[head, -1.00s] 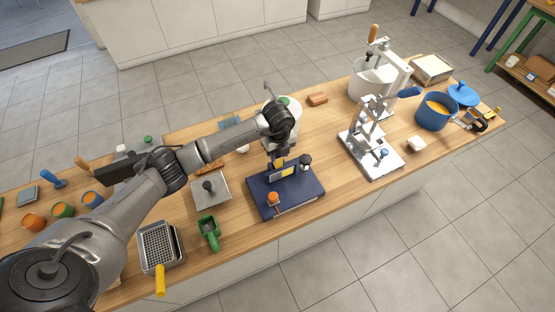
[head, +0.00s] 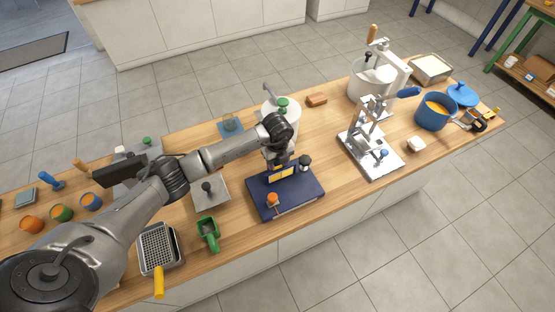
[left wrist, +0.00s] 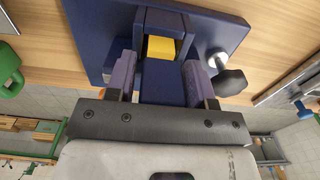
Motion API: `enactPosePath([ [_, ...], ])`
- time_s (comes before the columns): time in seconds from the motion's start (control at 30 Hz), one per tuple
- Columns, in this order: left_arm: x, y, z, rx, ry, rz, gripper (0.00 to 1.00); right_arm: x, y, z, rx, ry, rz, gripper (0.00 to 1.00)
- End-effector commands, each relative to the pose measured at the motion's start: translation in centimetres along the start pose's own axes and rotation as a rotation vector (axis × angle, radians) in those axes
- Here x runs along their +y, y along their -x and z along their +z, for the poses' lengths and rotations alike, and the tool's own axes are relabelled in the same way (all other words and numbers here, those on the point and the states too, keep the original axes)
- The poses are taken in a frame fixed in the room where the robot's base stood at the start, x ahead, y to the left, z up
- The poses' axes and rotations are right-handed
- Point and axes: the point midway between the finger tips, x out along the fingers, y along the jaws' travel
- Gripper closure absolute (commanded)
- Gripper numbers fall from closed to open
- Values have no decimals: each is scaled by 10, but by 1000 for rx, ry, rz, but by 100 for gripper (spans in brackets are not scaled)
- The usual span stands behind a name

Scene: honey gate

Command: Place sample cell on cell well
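The navy instrument (head: 311,191) stands on the wooden counter; its raised navy housing also shows in the left wrist view (left wrist: 205,30). A yellow piece, which looks like the sample cell (left wrist: 160,48), sits between the navy walls of what looks like the cell well (left wrist: 142,22). It also shows in the head view (head: 284,172). My left gripper (left wrist: 160,78) is directly over the instrument, its purple fingers apart on either side of a blue block, with a gap visible on the left. The fingertips are near the yellow piece. My right gripper is not in view.
A dark knob (head: 304,160) stands close to the gripper's right. An orange-topped piece (head: 271,199) is at the instrument's front left. A green scoop (head: 208,232) and a metal plate with a knob (head: 210,193) lie left. A lever press (head: 370,140) stands right, past bare counter.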

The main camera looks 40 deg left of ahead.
Motion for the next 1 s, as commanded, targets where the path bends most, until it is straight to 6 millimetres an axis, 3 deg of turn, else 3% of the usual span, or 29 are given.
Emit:
enactPosePath([
  [0.13, 0, 0, 0, 0, 0, 0, 39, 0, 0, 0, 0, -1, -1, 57],
  [0.47, 0, 7, 0, -1, 0, 0, 39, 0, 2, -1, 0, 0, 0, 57],
  [1.0, 0, 98, 0, -2, -1, -1, 39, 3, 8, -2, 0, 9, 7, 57],
])
